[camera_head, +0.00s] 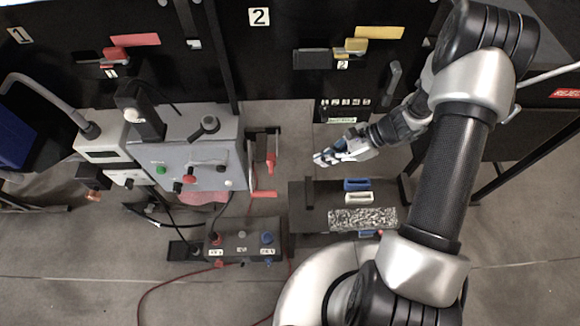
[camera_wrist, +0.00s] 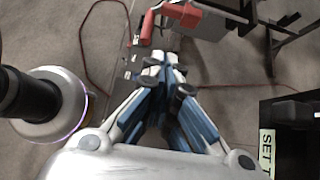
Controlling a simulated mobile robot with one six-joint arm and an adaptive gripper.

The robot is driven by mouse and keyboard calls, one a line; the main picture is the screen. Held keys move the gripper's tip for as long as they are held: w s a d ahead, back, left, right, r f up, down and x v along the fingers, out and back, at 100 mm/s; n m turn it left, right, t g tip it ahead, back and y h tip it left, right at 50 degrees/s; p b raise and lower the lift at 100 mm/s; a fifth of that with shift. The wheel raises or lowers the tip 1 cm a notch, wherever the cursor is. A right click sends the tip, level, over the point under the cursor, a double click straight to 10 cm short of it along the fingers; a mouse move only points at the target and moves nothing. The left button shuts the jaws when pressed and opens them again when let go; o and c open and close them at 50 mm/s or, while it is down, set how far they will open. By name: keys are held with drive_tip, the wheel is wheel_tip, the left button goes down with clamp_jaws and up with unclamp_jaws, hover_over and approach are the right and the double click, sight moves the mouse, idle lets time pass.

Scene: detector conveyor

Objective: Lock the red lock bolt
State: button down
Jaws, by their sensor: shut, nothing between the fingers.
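A red bolt handle (camera_head: 116,53) sits on the black panel marked 1 at the upper left, beside a red label strip (camera_head: 135,39); I take it for the red lock bolt. Its bar lies horizontally in a dark housing. My gripper (camera_head: 321,158) is right of centre, well away from the bolt, with its blue-and-grey fingers pointing left. It is shut and empty. In the wrist view my gripper (camera_wrist: 165,64) shows closed fingertips. The bolt does not clearly show in the wrist view.
A grey machine (camera_head: 195,150) with knobs stands at left, its red crank (camera_head: 269,162) close to my gripper. A yellow bolt (camera_head: 355,45) is on panel 2. A dark tray with blue and white pieces (camera_head: 357,197) and a button box (camera_head: 243,240) are below. Red cable crosses the floor.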

drive_tip(key=a+r+b+x, duration=0.2)
drive_tip(key=b+x, duration=0.1)
drive_tip(key=x, duration=1)
drive_tip(key=a+b, duration=0.1)
drive_tip(key=a, duration=0.2)
drive_tip(key=shift+r, duration=0.1)
drive_tip(key=shift+w, duration=0.1)
